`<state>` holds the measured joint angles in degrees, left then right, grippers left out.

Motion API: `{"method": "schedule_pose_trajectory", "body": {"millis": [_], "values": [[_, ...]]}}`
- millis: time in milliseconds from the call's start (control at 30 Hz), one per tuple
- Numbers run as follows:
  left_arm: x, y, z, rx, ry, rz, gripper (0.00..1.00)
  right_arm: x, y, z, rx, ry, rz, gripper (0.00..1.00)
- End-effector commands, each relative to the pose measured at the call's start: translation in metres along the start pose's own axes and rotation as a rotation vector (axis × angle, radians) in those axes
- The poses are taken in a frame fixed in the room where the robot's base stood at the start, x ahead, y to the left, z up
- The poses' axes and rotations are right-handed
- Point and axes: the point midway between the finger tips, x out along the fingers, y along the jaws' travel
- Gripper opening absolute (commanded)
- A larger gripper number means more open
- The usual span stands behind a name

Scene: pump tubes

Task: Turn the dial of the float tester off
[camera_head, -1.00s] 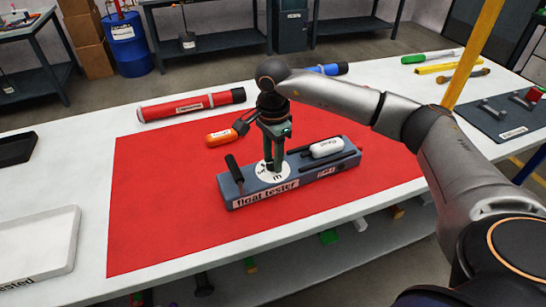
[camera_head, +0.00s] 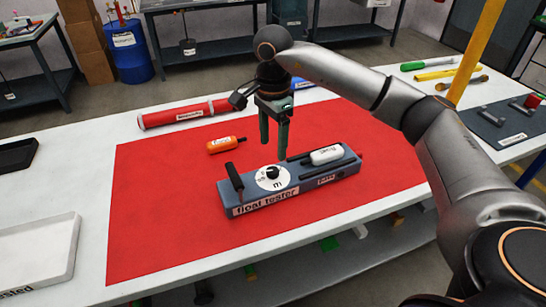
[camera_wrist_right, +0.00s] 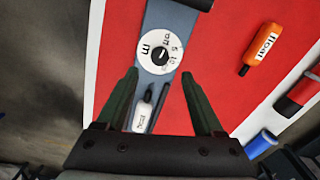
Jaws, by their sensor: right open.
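The float tester (camera_head: 250,207) is a long grey-blue box lying on the red mat. Its dial (camera_head: 272,174) is a white disc with a black knob in the middle; the disc also shows in the right wrist view (camera_wrist_right: 160,51). A white float (camera_head: 325,155) sits on the tester to the right of the dial. A black handle stands up at its left end. My right gripper (camera_head: 274,148) points down above and behind the tester, open and empty, clear of the dial. In the right wrist view its fingers (camera_wrist_right: 158,88) are spread apart. My left gripper is not in view.
An orange float (camera_head: 222,145) lies on the red mat (camera_head: 160,210) behind the tester. A red tube (camera_head: 185,114) lies at the table's back. A white tray (camera_head: 45,255) is at the left. Tools lie at the right. The mat's front left is clear.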

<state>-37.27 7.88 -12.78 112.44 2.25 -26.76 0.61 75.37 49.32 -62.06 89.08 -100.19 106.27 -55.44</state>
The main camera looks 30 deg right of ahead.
Motion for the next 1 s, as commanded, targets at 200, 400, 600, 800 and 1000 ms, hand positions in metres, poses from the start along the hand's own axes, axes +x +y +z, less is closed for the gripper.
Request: {"method": "schedule_pose_trajectory", "body": {"millis": [200,400,600,800,1000], "values": [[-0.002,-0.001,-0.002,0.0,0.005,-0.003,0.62,-0.039,-0.001,0.0,0.0,0.0,-0.001,0.69],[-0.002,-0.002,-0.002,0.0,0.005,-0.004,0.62,-0.05,0.0,0.0,0.0,0.0,0.001,0.69],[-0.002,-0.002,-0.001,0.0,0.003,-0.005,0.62,-0.051,0.0,0.0,0.0,0.0,0.001,0.69],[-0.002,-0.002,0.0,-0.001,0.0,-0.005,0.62,-0.05,0.0,0.0,0.0,0.0,0.001,0.69],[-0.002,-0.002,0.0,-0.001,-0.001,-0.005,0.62,-0.05,0.0,0.0,0.0,0.0,0.001,0.69]]}}
